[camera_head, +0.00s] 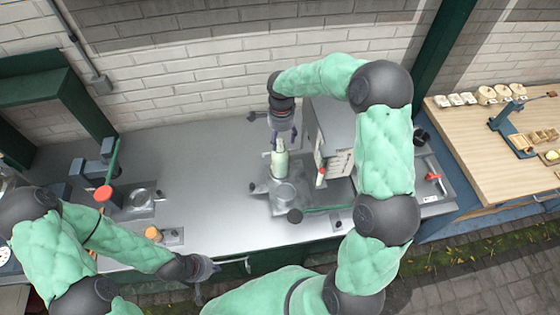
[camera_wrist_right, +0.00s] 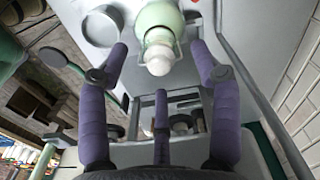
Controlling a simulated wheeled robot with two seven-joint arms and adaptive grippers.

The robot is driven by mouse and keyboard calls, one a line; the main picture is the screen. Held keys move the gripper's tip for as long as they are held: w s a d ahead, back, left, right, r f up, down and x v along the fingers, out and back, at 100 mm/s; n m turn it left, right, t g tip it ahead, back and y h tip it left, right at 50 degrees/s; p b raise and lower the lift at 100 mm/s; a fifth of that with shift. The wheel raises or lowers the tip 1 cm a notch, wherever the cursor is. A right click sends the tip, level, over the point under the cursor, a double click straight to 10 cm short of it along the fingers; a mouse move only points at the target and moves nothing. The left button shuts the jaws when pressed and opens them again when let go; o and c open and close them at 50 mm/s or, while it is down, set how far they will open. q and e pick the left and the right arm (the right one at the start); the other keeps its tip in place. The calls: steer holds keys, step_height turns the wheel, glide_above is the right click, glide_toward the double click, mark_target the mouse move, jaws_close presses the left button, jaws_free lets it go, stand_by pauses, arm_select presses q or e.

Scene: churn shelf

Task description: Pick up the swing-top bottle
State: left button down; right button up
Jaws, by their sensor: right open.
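The swing-top bottle (camera_head: 280,162) is pale green with a whitish stopper. It stands upright on the metal counter, beside a round grey plate. My right gripper (camera_head: 284,138) is just above and behind it, pointing down towards its top. In the right wrist view the bottle (camera_wrist_right: 160,22) shows its stopper end towards the camera. The purple fingers of the right gripper (camera_wrist_right: 158,62) are spread on both sides of the stopper, with gaps, and hold nothing. My left gripper (camera_head: 207,269) is low over the counter's front edge, away from the bottle; its finger opening is unclear.
A grey box-like unit (camera_head: 332,135) stands close to the right of the bottle. A press with a green lever and red knob (camera_head: 103,193) is at the left. An orange-topped item (camera_head: 153,233) is near the front. The counter's middle (camera_head: 215,185) is clear.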

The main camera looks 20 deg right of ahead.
mark_target(280, 159)
steer(key=shift+a+f+p, duration=0.15)
steer(key=shift+f+p, duration=0.2)
steer(key=shift+f, duration=1.6)
steer(key=shift+s+a, duration=0.1)
jaws_close()
steer(key=shift+r, duration=0.1)
